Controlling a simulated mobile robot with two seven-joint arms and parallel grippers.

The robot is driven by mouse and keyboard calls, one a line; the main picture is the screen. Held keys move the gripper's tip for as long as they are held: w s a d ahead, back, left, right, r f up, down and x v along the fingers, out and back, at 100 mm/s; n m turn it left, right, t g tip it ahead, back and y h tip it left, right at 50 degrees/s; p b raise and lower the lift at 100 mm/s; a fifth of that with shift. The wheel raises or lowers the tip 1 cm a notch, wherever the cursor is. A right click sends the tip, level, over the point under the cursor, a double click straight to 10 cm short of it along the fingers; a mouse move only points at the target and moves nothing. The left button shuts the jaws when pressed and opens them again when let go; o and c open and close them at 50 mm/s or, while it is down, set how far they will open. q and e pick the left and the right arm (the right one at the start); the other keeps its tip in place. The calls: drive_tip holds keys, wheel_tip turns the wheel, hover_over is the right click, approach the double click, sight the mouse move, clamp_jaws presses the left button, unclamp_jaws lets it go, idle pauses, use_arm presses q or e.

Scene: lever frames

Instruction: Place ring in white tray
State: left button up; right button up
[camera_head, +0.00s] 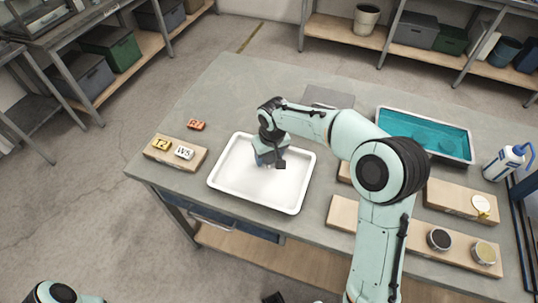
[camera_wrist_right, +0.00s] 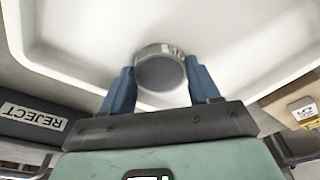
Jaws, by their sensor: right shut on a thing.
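The white tray (camera_head: 224,194) lies on the grey workbench, left of its middle; its pale floor fills much of the right wrist view (camera_wrist_right: 90,40). My right gripper (camera_head: 271,163) reaches down inside the tray's outline. In the right wrist view its two blue fingers are shut on the ring (camera_wrist_right: 160,73), a short round metal piece with a dark grey face and a light rim bearing small print. The ring is over the tray floor; I cannot tell whether it touches it. In the head view the ring is hidden by the gripper. My left gripper does not show.
A wooden block (camera_head: 157,157) with yellow and white tags stands left of the tray, a red tag (camera_head: 196,125) behind it. Right are wooden boards with round pieces (camera_head: 440,239), a teal-filled tray (camera_head: 425,135) and a bottle (camera_head: 505,162). A REJECT label (camera_wrist_right: 32,117) shows nearby.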

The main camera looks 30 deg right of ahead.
sight(271, 163)
drive_tip(key=shift+f, duration=0.1)
drive_tip(key=o, duration=1.2)
drive_tip(key=shift+r, duration=0.45)
drive_tip(key=r, duration=0.3)
drive_tip(key=s+r, duration=0.1)
drive_tip(key=r, duration=0.3)
drive_tip(key=r+p, duration=0.1)
drive_tip(key=r, duration=0.3)
drive_tip(key=shift+s+a+r, duration=0.1)
drive_tip(key=shift+s+r, duration=0.1)
drive_tip(key=shift+s, duration=0.2)
